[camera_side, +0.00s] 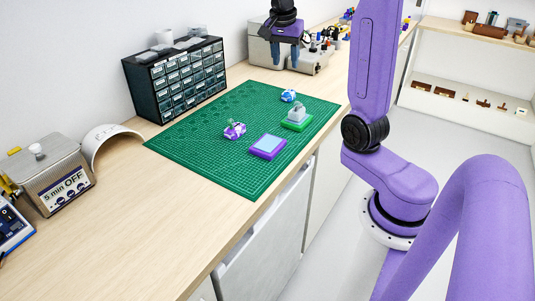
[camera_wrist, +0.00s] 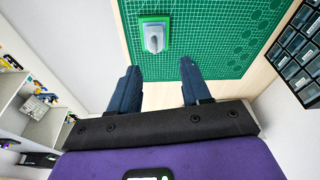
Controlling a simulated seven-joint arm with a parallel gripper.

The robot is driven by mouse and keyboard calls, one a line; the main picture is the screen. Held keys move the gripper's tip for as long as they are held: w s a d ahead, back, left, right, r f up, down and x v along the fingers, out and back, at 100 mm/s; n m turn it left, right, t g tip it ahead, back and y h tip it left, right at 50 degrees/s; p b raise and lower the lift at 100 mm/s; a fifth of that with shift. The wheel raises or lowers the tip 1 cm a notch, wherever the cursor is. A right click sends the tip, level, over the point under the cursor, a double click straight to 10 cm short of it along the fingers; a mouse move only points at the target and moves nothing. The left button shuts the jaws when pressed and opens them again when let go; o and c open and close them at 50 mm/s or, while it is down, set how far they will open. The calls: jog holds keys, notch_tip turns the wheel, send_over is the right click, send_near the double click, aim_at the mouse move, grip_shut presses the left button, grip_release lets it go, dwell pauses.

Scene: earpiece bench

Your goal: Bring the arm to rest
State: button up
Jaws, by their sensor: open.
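My gripper (camera_side: 286,52) is open and empty, high above the far end of the bench. Its two dark blue fingers also show spread apart in the wrist view (camera_wrist: 159,88). On the green cutting mat (camera_side: 210,160) lie a purple-and-white earpiece (camera_side: 235,130), a blue-and-white earpiece (camera_side: 288,96), a purple block with a light blue top (camera_side: 268,146), and a green base (camera_side: 296,125) with a grey piece (camera_side: 297,113) on it. The green base (camera_wrist: 142,42) and its grey piece (camera_wrist: 154,37) show beyond the fingers in the wrist view.
A dark drawer cabinet (camera_side: 178,82) stands behind the mat. A metal box with a "5 min OFF" label (camera_side: 55,178) and a white curved cover (camera_side: 107,137) are at the left. A grey machine (camera_side: 262,48) stands near my gripper. The front of the bench is clear.

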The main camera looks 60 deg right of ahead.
jog(key=s+a+f+n+y, duration=0.1)
jog(key=s+a+f+n, duration=0.15)
jog(key=a+n, duration=0.6)
jog(key=s+a+f+n+y, duration=0.15)
jog(key=s+a+n, duration=0.35)
jog(key=a, duration=0.7)
jog(key=s+a+f+n, duration=0.3)
jog(key=s+n, duration=0.4)
jog(key=s, duration=0.1)
jog(key=s+a+f+n, duration=0.2)
jog(key=s+a+n, duration=0.1)
jog(key=s+n, duration=0.5)
jog(key=shift+s+f, duration=0.4)
jog(key=shift+s, duration=0.1)
